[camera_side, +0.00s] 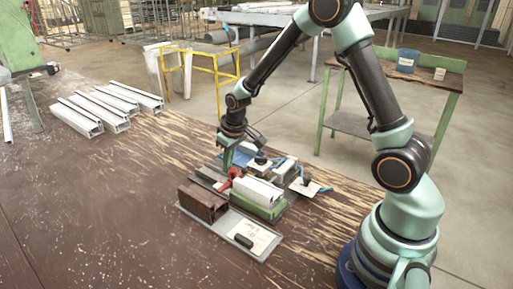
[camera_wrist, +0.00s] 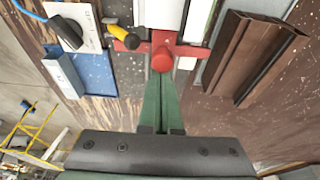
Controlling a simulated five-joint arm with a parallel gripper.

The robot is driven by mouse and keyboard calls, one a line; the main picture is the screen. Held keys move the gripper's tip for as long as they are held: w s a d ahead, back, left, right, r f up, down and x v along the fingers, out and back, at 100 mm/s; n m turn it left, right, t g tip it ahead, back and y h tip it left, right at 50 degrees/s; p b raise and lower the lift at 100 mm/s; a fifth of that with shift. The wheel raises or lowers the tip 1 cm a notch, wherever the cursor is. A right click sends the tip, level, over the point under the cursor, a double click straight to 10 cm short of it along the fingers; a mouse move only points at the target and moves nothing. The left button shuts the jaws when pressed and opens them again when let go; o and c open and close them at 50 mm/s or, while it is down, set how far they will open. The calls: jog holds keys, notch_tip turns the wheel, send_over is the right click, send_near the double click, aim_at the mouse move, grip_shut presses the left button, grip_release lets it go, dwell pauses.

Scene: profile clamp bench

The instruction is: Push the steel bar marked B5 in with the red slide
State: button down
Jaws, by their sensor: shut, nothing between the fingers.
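The red slide (camera_wrist: 188,50) is a red crosspiece with a round knob in the middle; in the side view it (camera_side: 231,180) is partly hidden. A pale, white-looking bar (camera_wrist: 165,12) lies directly beyond the slide, in line with it; in the side view it (camera_side: 259,191) rests over a green block (camera_side: 257,208). No B5 mark is readable on it. My gripper (camera_wrist: 159,80) is shut and empty, its green fingers together just on the near side of the red knob. I cannot tell whether they touch it. In the side view my gripper (camera_side: 231,160) points down at the slide's end of the fixture.
A brown channel profile (camera_wrist: 245,55) stands to the right of the slide. A yellow-and-black handle (camera_wrist: 122,37) and a blue block (camera_wrist: 65,70) are on the left. Several white profiles (camera_side: 92,112) lie on the bench at the back left. The bench's front left is clear.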

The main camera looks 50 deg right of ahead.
jog(key=shift+s+f, duration=0.15)
jog(key=shift+s, duration=0.25)
dwell(0.4)
notch_tip(320, 180, up, 7)
jog(key=w, duration=0.1)
jog(key=shift+w, duration=0.3)
dwell(0.6)
jog(key=s+a+r+t, duration=0.1)
jog(key=s+a+r, duration=0.1)
jog(key=s+r, duration=0.4)
jog(key=s+a+r+t, duration=0.1)
jog(key=s+a+r, duration=0.2)
jog(key=s, duration=0.9)
notch_tip(320, 180, up, 4)
jog(key=shift+f+t, duration=0.2)
jog(key=shift+t, duration=0.2)
